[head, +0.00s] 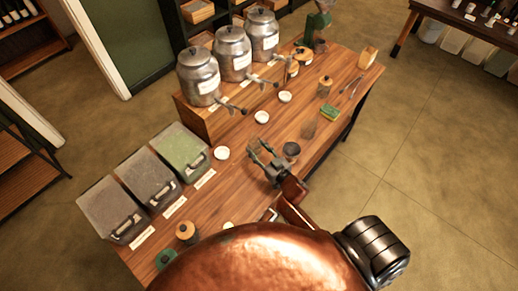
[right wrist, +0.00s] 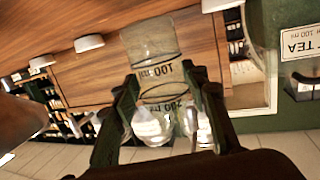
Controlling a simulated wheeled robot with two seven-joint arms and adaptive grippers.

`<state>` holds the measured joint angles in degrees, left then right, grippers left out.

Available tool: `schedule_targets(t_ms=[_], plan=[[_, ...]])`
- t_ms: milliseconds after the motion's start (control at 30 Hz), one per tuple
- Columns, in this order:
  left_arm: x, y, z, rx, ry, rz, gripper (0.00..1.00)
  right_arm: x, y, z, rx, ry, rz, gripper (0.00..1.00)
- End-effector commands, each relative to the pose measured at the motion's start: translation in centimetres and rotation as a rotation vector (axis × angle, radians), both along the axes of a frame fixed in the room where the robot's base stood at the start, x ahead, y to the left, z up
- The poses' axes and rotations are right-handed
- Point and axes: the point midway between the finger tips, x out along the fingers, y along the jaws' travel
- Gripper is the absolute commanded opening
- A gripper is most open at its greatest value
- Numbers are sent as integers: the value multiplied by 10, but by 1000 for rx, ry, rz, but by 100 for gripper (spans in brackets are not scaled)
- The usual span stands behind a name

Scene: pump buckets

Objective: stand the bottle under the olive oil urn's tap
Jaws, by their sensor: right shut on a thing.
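My right gripper (head: 262,150) is shut on a clear glass bottle (right wrist: 152,42) with "100" and "200" marks, seen between its fingers (right wrist: 165,95) in the right wrist view. In the head view the bottle is hard to make out against the wood. The gripper is over the middle of the table, in front of the urns. Three lidded steel urns, left (head: 199,75), middle (head: 233,52) and right (head: 262,34), stand on a wooden riser with taps facing the table. Their labels are too small to read, so I cannot tell which holds olive oil. My left gripper is not in view.
White dishes (head: 222,153), (head: 262,117), (head: 285,97) sit in front of the riser. A dark cup (head: 291,150) stands just right of my right gripper, with a sponge (head: 330,112) and jar (head: 324,87) beyond. Lidded bins (head: 150,178) line the left side.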

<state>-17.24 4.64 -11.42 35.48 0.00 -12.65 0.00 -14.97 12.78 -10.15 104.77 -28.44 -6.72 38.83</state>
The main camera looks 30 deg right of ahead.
Motion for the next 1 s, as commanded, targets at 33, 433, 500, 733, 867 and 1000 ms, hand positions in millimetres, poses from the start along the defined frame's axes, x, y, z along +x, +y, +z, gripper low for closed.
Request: schedule_targets(t_ms=[33, 433, 500, 733, 867, 1000], plan=[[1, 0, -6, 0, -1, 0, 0, 5, 2, -3, -1, -2, 1, 20], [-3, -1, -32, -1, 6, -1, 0, 47, 17, -15, 0, -1, 1, 20], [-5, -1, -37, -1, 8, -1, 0, 54, 20, -17, -1, -2, 2, 20], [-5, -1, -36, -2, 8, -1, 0, 79, 28, -15, 0, -2, 0, 20], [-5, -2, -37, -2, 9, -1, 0, 92, 33, -15, 1, -3, 0, 20], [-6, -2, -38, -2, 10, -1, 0, 103, 36, -16, 0, -3, -1, 20]])
